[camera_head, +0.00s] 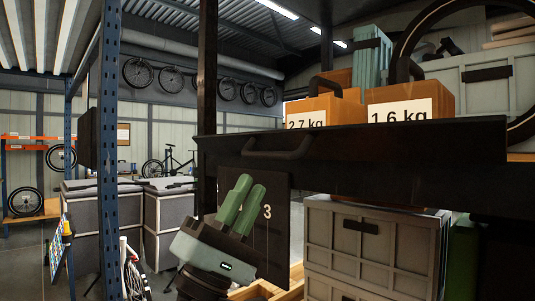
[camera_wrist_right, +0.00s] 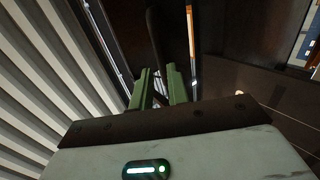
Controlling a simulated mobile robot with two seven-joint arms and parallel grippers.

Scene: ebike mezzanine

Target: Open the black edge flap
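The black edge flap (camera_head: 400,150) is a long dark panel along the shelf's front edge, with a black bar handle (camera_head: 278,150) near its left end. My right gripper (camera_head: 250,183) has two green fingers pointing up, just below and left of the handle in the head view. The fingers stand a little apart with nothing held. In the right wrist view the fingers (camera_wrist_right: 160,70) point toward a dark bar (camera_wrist_right: 156,35), which looks like the handle and lines up with the gap between them. Contact does not show. My left gripper is not in view.
Orange boxes marked 2.7 kg (camera_head: 310,112) and 1.6 kg (camera_head: 408,103) stand above the flap. A dark hanging panel marked 3 (camera_head: 275,230) is behind my right gripper. Grey crates (camera_head: 370,240) sit below right. A blue upright post (camera_head: 108,150) stands left.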

